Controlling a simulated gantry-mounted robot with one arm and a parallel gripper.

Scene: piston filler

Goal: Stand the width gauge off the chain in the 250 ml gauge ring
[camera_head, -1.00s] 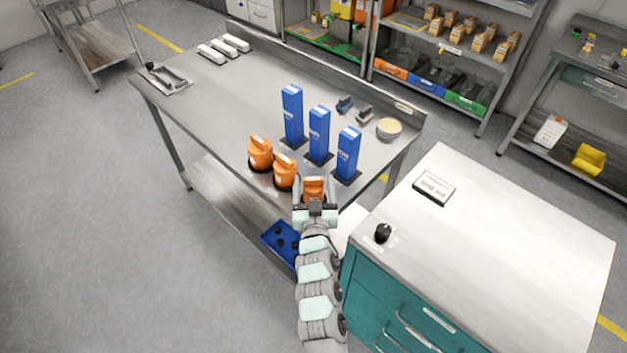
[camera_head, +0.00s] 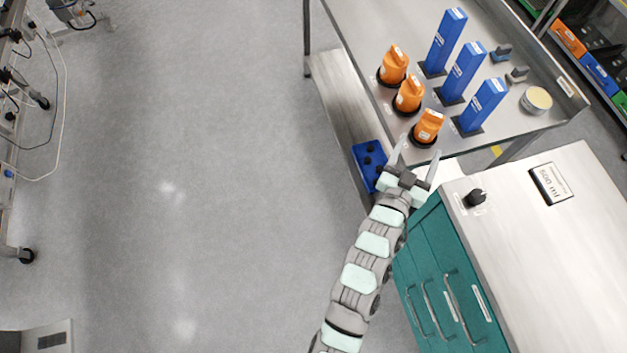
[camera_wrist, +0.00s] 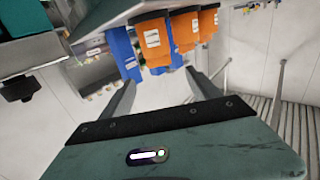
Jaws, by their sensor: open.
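Three orange gauges (camera_head: 428,126) stand in a row in black rings at the near edge of the steel table. Three tall blue gauges (camera_head: 487,104) stand behind them on dark bases. I cannot tell from these views which is the width gauge or which ring is the 250 ml one; the small labels are unreadable. No chain can be made out. My gripper (camera_head: 418,154) is open and empty, just off the table edge, short of the nearest orange gauge. In the wrist view, my open fingers (camera_wrist: 162,90) point toward the orange gauges (camera_wrist: 155,42), with space between.
The steel table (camera_head: 365,25) also holds a round tub (camera_head: 536,100) and two small dark blocks. A blue tray (camera_head: 363,168) sits on the lower shelf. Floor left is clear.

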